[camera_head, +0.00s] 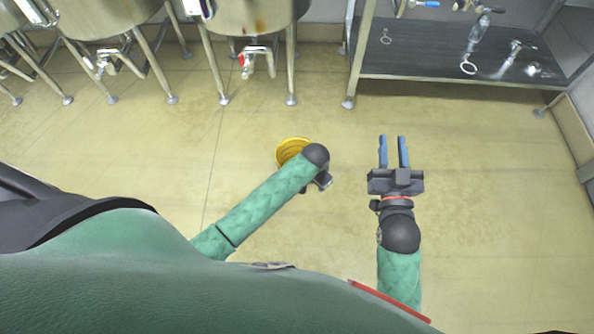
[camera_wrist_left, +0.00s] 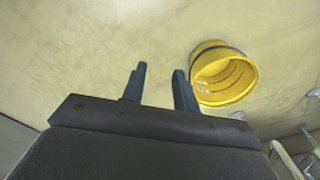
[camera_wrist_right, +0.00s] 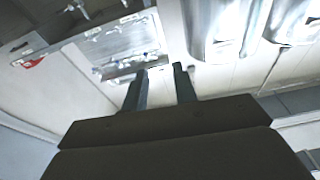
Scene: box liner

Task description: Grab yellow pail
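The yellow pail (camera_head: 288,150) stands on the floor near the middle of the head view, partly hidden behind my left arm's wrist. In the left wrist view the yellow pail (camera_wrist_left: 226,74) shows its open rim, just right of the fingers and apart from them. My left gripper (camera_wrist_left: 160,82) is open and empty; in the head view its fingers are hidden under the wrist. My right gripper (camera_head: 393,150) is open and empty over bare floor, right of the pail. Its parted fingers (camera_wrist_right: 161,82) also show in the right wrist view.
Steel tanks (camera_head: 255,18) on legs stand at the back left and centre. A steel table (camera_head: 440,65) with a lower shelf holding loose fittings stands at the back right. The tiled floor (camera_head: 480,180) around the pail is clear.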

